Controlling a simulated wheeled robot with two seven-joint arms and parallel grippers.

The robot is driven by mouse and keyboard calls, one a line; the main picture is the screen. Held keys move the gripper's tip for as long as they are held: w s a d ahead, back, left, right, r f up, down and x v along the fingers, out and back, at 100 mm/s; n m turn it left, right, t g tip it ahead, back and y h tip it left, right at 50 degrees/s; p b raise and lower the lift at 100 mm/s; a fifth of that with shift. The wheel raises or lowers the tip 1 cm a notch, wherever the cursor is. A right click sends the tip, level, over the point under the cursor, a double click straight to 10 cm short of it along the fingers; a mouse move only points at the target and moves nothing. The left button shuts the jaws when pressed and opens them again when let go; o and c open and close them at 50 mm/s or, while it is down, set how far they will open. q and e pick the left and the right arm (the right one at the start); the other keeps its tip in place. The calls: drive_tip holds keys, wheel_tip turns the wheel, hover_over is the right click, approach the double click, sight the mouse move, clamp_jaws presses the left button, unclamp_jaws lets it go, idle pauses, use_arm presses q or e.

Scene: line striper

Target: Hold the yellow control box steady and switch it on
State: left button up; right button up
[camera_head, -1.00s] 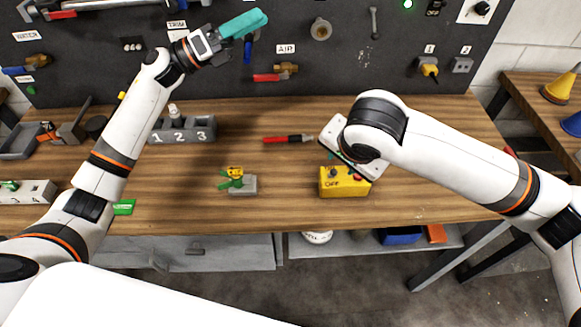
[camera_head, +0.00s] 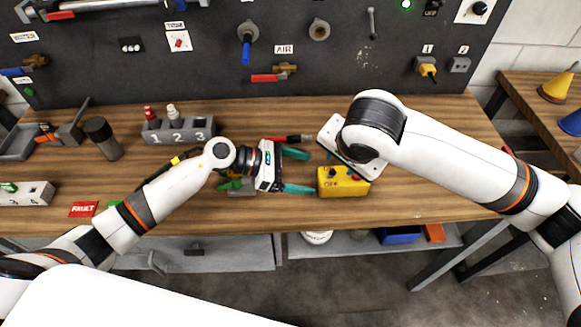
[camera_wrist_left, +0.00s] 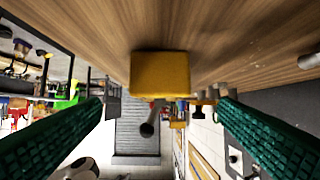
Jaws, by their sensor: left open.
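In the left wrist view, the box (camera_wrist_left: 160,72) shows ahead, centred between the spread fingers with nothing held. My right gripper (camera_head: 331,155) is mostly hidden behind its own wrist, above and behind the box; only a bit of teal shows.
A grey numbered holder (camera_head: 180,130) stands on the bench behind my left arm. A red-handled tool (camera_head: 288,138) lies behind my left gripper. A green and grey item (camera_head: 240,188) is partly hidden under my left arm. The bench front right of the box is clear.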

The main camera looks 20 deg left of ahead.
sight(335, 179)
use_arm(q)
drive_tip(key=x, duration=0.9)
drive_tip(key=shift+d, duration=0.15)
drive_tip(key=c, duration=1.4)
use_arm(e)
drive_tip(key=shift+c, duration=0.2)
use_arm(q)
drive_tip(key=shift+c, duration=0.2)
use_arm(e)
drive_tip(key=shift+d, duration=0.1)
drive_tip(key=shift+c, duration=1.4)
drive_tip(key=shift+d+f, duration=0.15)
drive_tip(key=shift+f, duration=0.2)
drive_tip(key=c, duration=0.3)
drive_tip(key=d+f+y, duration=0.1)
drive_tip(key=s+d+f+m+y, duration=0.1)
drive_tip(key=d, duration=0.1)
drive_tip(key=s+d+f+m+y, duration=0.1)
drive_tip(key=y, duration=0.1)
drive_tip(key=shift+d+f, duration=0.4)
clamp_jaws()
drive_tip(key=s+d+m+t+y, duration=0.1)
drive_tip(key=s+d+y, duration=0.1)
drive_tip(key=d, duration=0.3)
drive_tip(key=shift+s+d+r+t+y, duration=0.15)
drive_tip(key=shift+s+d+t+y, duration=0.2)
drive_tip(key=shift+s, duration=0.2)
